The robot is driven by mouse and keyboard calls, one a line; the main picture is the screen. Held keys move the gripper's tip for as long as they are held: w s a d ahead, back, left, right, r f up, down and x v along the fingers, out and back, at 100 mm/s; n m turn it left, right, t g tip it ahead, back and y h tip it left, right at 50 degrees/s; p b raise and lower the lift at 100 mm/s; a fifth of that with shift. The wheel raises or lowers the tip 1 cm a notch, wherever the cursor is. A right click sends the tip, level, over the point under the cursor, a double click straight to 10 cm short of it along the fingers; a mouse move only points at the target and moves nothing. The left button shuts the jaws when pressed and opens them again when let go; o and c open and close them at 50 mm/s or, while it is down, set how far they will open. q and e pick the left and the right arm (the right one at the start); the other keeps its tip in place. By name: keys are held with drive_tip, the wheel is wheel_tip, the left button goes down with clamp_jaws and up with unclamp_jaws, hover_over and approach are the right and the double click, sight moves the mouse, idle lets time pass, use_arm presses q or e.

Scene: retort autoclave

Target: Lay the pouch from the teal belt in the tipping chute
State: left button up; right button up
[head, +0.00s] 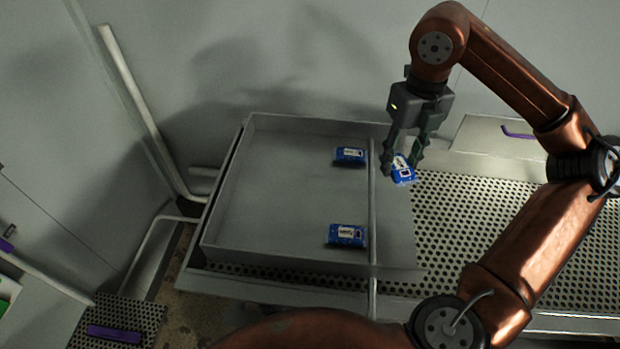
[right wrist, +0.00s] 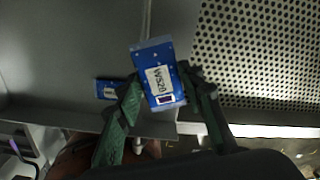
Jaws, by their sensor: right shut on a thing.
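A blue pouch (head: 404,174) with a white label is in my right gripper (head: 403,160). In the right wrist view this pouch (right wrist: 157,72) sits between the two dark green fingers (right wrist: 162,85), label facing the camera. Two similar blue pouches lie in the tray: one at the back (head: 350,156) and one at the front (head: 347,236). No teal belt is identifiable. My left gripper is not in view.
A perforated metal deck (head: 500,225) extends right of the tray. A pale bent rail (head: 140,110) stands at the left wall. A purple-handled panel (head: 500,138) is at the back right. The tray's left and middle floor is clear.

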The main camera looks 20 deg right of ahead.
drive_tip(key=w+a+f, duration=0.1)
drive_tip(key=w+a, duration=0.1)
drive_tip(key=p, duration=0.4)
hover_over(333, 193)
drive_tip(key=d, duration=0.1)
drive_tip(key=f, duration=0.4)
drive_tip(key=s+f, duration=0.1)
drive_tip(key=f, duration=0.1)
drive_tip(key=shift+f, duration=0.4)
drive_tip(key=shift+w+a+f, duration=0.3)
drive_tip(key=shift+w+f, duration=0.1)
drive_tip(key=shift+f, duration=0.1)
drive_tip(key=f, duration=0.1)
drive_tip(key=f+p, duration=0.1)
drive_tip(key=f, duration=0.1)
drive_tip(key=shift+w+a, duration=0.2)
drive_tip(key=shift+f+p, duration=0.3)
drive_tip(key=shift+f, duration=0.15)
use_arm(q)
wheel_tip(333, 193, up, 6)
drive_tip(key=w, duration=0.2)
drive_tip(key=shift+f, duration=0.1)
